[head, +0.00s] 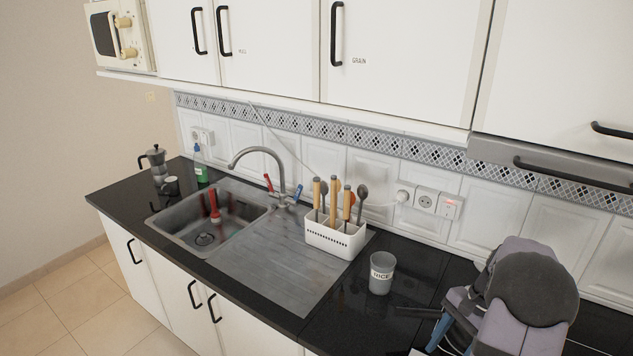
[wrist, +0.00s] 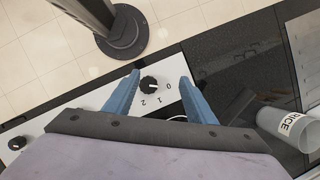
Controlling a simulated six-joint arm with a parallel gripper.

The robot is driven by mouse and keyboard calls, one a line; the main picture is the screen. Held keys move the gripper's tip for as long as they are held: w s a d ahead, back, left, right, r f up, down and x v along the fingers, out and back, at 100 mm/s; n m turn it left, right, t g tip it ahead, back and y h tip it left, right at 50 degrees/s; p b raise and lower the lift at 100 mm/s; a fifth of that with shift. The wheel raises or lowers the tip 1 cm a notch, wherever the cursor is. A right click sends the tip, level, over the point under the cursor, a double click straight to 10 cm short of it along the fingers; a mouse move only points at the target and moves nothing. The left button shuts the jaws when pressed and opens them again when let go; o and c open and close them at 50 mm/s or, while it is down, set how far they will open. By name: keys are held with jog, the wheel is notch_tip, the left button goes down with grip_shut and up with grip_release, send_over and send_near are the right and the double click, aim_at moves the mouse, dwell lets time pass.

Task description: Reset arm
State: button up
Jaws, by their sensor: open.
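My gripper (wrist: 159,95) is open in the wrist view, its two blue fingers spread apart with nothing between them. Below them lies a white control panel (wrist: 160,92) with a black knob and the marks 0, 1 and 2. In the head view my gripper (head: 437,325) is at the lower right, low over the dark counter, partly hidden by my own arm. A grey cup marked RICE (head: 382,272) stands upright on the counter to its left. The cup also shows at the right edge of the wrist view (wrist: 290,125), apart from the fingers.
A white utensil holder (head: 335,240) stands behind the cup. The steel sink (head: 205,225) and drainboard (head: 275,260) lie to the left. Wall cupboards (head: 400,50) overhang the counter.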

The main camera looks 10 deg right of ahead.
jog(key=s+a+r+n+h, duration=0.1)
jog(key=a+r+n+h, duration=0.15)
jog(key=a+n, duration=0.75)
jog(key=s+a+n+h, duration=0.1)
jog(key=s+a+n, duration=0.25)
jog(key=a, duration=0.35)
jog(key=s+a+n, duration=0.2)
jog(key=s+a, duration=0.3)
jog(key=a, duration=0.2)
notch_tip(320, 180, down, 14)
jog(key=b, duration=1.4)
jog(key=shift+s+d+f+t, duration=0.15)
jog(key=shift+d+f+t, duration=0.05)
jog(key=shift+t, duration=0.1)
